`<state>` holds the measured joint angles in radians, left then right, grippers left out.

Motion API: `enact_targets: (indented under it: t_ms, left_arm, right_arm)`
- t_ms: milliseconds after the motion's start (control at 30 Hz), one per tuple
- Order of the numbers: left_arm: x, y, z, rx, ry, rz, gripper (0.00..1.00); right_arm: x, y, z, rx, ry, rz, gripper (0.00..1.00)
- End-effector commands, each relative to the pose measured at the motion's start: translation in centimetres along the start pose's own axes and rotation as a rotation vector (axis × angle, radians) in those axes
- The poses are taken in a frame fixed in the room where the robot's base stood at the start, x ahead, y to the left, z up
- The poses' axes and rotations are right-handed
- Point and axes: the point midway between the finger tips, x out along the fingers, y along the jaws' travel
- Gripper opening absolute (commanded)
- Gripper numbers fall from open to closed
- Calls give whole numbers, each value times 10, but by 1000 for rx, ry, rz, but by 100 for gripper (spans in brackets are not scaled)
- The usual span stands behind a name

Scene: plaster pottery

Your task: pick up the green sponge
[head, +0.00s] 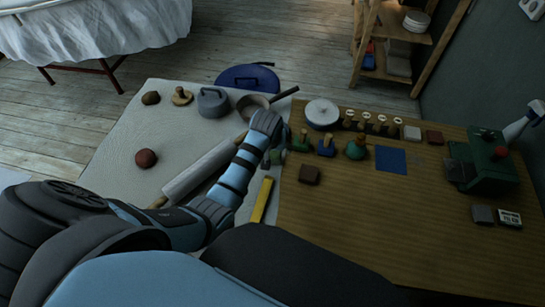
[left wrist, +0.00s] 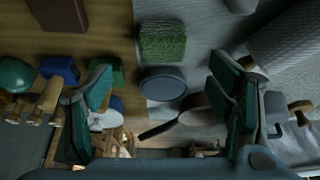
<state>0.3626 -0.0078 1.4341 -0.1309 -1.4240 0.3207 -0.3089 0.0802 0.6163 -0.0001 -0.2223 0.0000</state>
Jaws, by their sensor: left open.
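The green sponge (left wrist: 162,43) is a rough-textured block in the left wrist view, lying near the border between the wooden table and the pale cloth. My left gripper (left wrist: 161,85) is open, with one teal-padded finger on each side of the picture. The sponge appears in the space between the fingers, above their middle, and apart from both. In the head view my left gripper (head: 276,148) hangs over the table's left edge. The arm and gripper hide most of that spot, so I cannot clearly make out the sponge there. My right gripper is not in view.
The wooden table (head: 370,225) holds green and blue tools, a brown block (head: 309,174), a blue square (head: 391,159) and a green machine (head: 482,165).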

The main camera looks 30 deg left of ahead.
Motion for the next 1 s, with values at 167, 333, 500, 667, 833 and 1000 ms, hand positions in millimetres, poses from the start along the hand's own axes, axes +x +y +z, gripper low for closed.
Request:
enact_targets:
  t_ms: [167,333,500,667,833,1000]
  left_arm:
    - [25,-1,1,1,0,-1,75]
    - [55,-4,3,1,-2,-1,75]
    - [77,-4,3,1,0,0,75]
    - [75,-4,2,1,1,0,75]
    - [75,-4,2,1,1,0,51]
    - [75,-4,2,1,1,0,36]
  right_arm:
    - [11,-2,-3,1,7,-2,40]
    - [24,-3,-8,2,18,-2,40]
    - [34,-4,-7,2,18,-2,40]
    - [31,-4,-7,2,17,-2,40]
    - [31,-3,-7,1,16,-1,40]
    - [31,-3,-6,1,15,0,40]
